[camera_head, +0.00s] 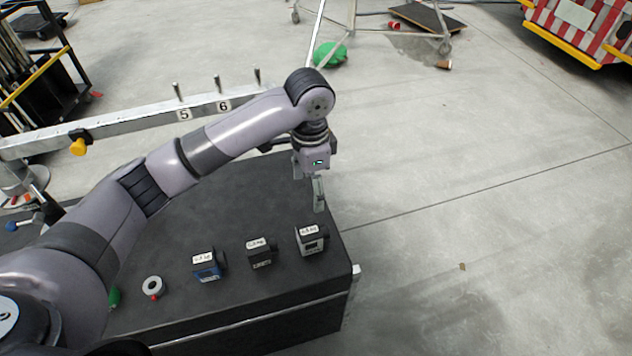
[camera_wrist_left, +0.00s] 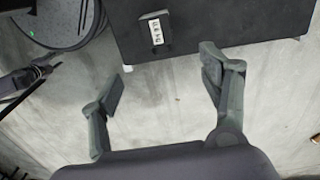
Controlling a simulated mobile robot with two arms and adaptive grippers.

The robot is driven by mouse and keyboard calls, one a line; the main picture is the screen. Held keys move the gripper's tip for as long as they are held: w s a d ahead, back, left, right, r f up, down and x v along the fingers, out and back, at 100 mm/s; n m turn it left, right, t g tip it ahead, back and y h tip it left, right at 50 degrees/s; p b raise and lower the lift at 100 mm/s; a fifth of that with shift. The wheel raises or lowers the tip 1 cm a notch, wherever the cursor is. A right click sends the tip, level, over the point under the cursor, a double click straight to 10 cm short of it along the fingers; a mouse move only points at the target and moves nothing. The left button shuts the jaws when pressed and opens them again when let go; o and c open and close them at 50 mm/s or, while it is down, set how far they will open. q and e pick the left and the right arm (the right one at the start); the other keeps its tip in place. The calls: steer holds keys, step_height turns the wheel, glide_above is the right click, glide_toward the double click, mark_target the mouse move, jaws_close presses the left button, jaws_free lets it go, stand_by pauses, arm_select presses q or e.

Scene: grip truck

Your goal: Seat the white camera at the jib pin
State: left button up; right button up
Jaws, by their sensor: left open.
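The white camera (camera_head: 311,240) sits on the black case top (camera_head: 230,215) near its right front corner, with a white label on top. My left gripper (camera_head: 318,195) is open and empty, pointing down behind the white camera. In the left wrist view the gripper (camera_wrist_left: 162,75) has its fingers wide apart, with one labelled camera (camera_wrist_left: 155,36) beyond them; I cannot tell which camera it is. The jib bar (camera_head: 130,119) carries upright pins, one by the 5 plate (camera_head: 178,92), one by the 6 plate (camera_head: 218,84) and one farther right (camera_head: 257,76). All three look bare.
A black camera (camera_head: 261,252), a blue camera (camera_head: 207,264) and a white ring (camera_head: 153,287) stand left of the white camera. A yellow knob (camera_head: 78,147) hangs on the bar. A stand (camera_head: 440,30) is behind. Floor at right is clear.

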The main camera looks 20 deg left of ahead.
arm_select(q)
glide_toward(311, 229)
step_height(311, 229, down, 7)
steer(key=shift+s+r, duration=0.1)
steer(key=shift+s, duration=0.05)
step_height(311, 229, down, 3)
steer(key=shift+f, duration=0.35)
jaws_close()
steer(key=c, duration=0.6)
jaws_free()
steer(key=c, duration=0.4)
steer(key=shift+c, duration=0.2)
arm_select(e)
steer(key=s, duration=0.3)
steer(key=shift+f, duration=0.25)
arm_select(q)
steer(key=shift+r+p, duration=1.2)
steer(key=shift+r, duration=0.05)
arm_select(e)
steer(key=shift+r, duration=1.4)
